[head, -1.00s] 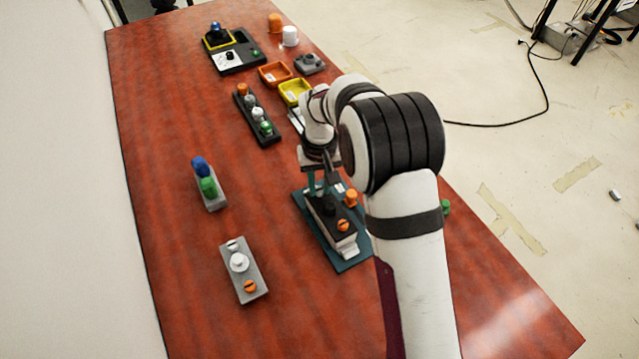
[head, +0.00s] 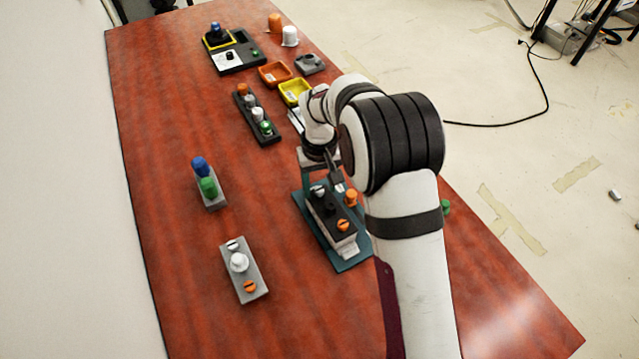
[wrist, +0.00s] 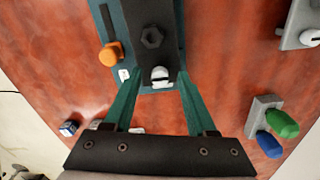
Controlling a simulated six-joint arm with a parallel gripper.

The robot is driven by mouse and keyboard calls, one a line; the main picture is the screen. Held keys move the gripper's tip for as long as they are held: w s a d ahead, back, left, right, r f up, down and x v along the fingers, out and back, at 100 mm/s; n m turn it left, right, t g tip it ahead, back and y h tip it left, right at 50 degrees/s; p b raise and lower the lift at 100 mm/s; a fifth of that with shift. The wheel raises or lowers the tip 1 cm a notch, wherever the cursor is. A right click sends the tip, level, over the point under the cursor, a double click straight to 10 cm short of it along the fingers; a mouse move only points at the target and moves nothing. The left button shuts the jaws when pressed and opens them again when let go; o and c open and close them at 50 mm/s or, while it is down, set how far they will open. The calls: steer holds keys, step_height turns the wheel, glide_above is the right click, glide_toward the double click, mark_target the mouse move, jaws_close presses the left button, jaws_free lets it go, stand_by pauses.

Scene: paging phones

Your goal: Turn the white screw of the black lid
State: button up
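The black lid (head: 322,213) lies on a grey-white block on a teal base plate (head: 352,262). Its white screw (head: 317,190) is at the far end and shows a dark slot; it also shows in the wrist view (wrist: 160,75). A black knob (wrist: 151,37) stands mid-lid and an orange screw (head: 343,226) is at the near end. My gripper (wrist: 160,82) is open and empty, its teal fingers apart on either side of the white screw in the wrist view. In the head view it is just above and beyond the screw; the exact gap is unclear.
An orange knob (head: 351,197) stands beside the lid on the teal plate. Grey blocks with blue and green caps (head: 205,187) and with white and orange parts (head: 244,271) stand to the left. Yellow and orange trays are farther back. The left of the table has free room.

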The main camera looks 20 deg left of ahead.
mark_target(319, 189)
step_height(319, 189, up, 16)
stand_by(0.5)
steer(key=shift+f, duration=0.1)
